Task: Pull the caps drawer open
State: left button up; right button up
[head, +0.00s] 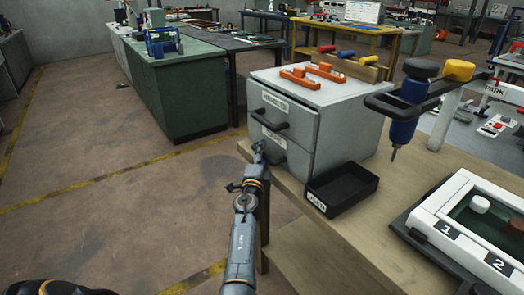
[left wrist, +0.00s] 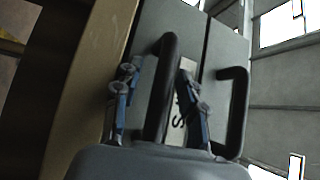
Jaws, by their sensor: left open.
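A grey two-drawer cabinet (head: 335,125) stands on the wooden bench. The upper drawer has a black handle (head: 268,121) and a label. The lower drawer has a black handle (head: 272,153) under a label (head: 273,137) that seems to read CAPS, too small to be sure. Both drawers look shut. My left gripper (head: 258,152) is at the lower handle. In the left wrist view its open fingers (left wrist: 157,95) stand on either side of a black handle (left wrist: 168,60), with a label partly hidden behind one finger. Contact cannot be told. My right gripper is not in view.
A black open bin (head: 342,190) sits on the bench right of the cabinet. A tool holder with a blue driver (head: 405,110) and a white-framed tray (head: 470,225) are farther right. Orange parts (head: 300,79) lie on the cabinet top. Floor left of the bench is clear.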

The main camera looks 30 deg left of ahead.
pick_arm(q)
jog(key=shift+s+d+r, duration=0.1)
jog(key=shift+s+r, duration=0.05)
jog(key=shift+c, duration=0.4)
grip_shut()
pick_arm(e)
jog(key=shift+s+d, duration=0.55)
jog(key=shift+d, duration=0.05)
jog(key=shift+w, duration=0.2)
pick_arm(q)
jog(key=s+a+p, duration=0.3)
jog(key=s+a, duration=0.1)
jog(key=s, duration=0.6)
jog(key=s+a+p, duration=0.3)
jog(key=s+a, duration=0.1)
jog(key=s, duration=0.6)
jog(key=shift+a, duration=0.25)
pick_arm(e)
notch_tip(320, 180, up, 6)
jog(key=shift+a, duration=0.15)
